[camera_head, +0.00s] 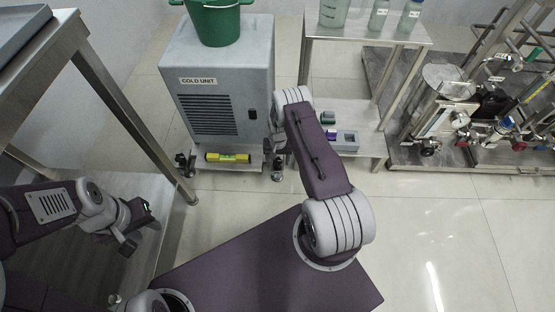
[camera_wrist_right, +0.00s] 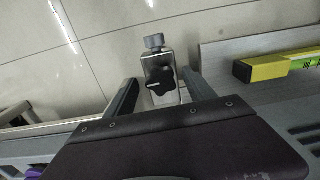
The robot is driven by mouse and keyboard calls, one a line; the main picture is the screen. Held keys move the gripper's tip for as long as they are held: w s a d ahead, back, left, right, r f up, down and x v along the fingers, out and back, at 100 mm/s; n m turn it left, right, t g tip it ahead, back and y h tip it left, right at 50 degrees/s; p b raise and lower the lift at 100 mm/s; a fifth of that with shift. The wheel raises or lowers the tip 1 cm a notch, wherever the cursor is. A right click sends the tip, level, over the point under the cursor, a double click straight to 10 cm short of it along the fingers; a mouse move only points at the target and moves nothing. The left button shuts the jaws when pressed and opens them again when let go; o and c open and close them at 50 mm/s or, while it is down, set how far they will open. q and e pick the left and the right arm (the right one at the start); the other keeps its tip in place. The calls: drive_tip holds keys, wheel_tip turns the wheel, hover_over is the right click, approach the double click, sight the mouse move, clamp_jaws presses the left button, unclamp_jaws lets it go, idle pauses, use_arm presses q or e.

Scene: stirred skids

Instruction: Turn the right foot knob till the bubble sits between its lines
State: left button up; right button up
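The right foot knob (camera_wrist_right: 160,81) is black and lobed, set on a metal foot bracket under the cold unit (camera_head: 222,80). In the right wrist view my right gripper (camera_wrist_right: 160,88) is open, one finger on each side of the knob, with gaps showing. In the head view my right arm partly hides that right foot (camera_head: 278,172). A yellow spirit level (camera_head: 228,157) lies on the unit's base ledge; it also shows in the right wrist view (camera_wrist_right: 265,68). Its bubble is too small to read. My left gripper (camera_head: 140,226) is open and empty at lower left.
A green bucket (camera_head: 214,22) stands on the unit. A steel table (camera_head: 85,60) is at the left. A shelf table (camera_head: 372,38) with bottles stands to the right, with small devices on its lower shelf. A piping skid (camera_head: 470,120) is farther right. The floor at right front is clear.

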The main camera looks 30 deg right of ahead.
sight(278, 161)
wheel_tip(278, 161, up, 9)
drive_tip(key=p, duration=0.5)
idle(0.3)
